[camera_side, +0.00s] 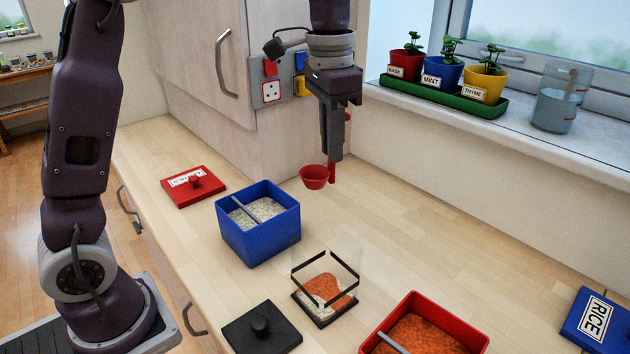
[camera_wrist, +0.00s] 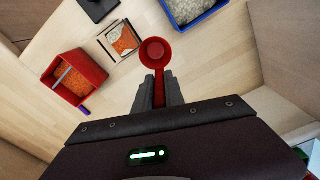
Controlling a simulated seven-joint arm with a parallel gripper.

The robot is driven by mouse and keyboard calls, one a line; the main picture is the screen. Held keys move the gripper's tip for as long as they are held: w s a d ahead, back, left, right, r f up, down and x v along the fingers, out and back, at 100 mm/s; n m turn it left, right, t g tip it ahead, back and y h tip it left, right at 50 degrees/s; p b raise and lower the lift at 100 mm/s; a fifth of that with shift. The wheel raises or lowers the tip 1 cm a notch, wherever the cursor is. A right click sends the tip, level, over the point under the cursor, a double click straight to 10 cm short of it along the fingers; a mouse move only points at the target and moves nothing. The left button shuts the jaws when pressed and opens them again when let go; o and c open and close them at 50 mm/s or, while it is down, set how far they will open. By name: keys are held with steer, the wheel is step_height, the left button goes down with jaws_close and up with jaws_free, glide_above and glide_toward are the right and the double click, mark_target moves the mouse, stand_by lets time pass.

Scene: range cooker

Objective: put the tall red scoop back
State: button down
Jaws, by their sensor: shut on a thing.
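The red scoop (camera_side: 314,177) has a round cup at the bottom and an upright handle. My gripper (camera_side: 334,155) is shut on the handle and holds the scoop near the wall, behind the blue box; it seems to hang just above the worktop, but the gap is hard to judge. In the wrist view the cup (camera_wrist: 155,50) sticks out past the fingertips (camera_wrist: 159,88) and its inside looks red and empty. The fingers hide part of the handle. A plate with red and blue parts (camera_side: 271,91) is on the wall behind my gripper.
On the worktop stand a blue box of rice (camera_side: 258,240), a clear black-edged box (camera_side: 325,285) with orange and white grains, and a red box of orange grains (camera_side: 480,335). Lids lie around: red (camera_side: 205,192), black (camera_side: 285,335), blue (camera_side: 572,320). Potted herbs (camera_side: 443,92) line the windowsill.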

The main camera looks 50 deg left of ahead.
steer(key=w+a+f+n, duration=0.2)
steer(key=w+a+f, duration=0.2)
steer(key=a, duration=0.3)
steer(key=w+a+f+n, duration=0.2)
steer(key=w+a+f, duration=0.15)
steer(key=a, duration=0.45)
steer(key=f, duration=1)
steer(key=shift+w+a+f, duration=0.15)
steer(key=shift+w+a, duration=0.2)
steer(key=shift+w, duration=0.05)
steer(key=shift+f, duration=0.1)
steer(key=c, duration=1.4)
jaws_free()
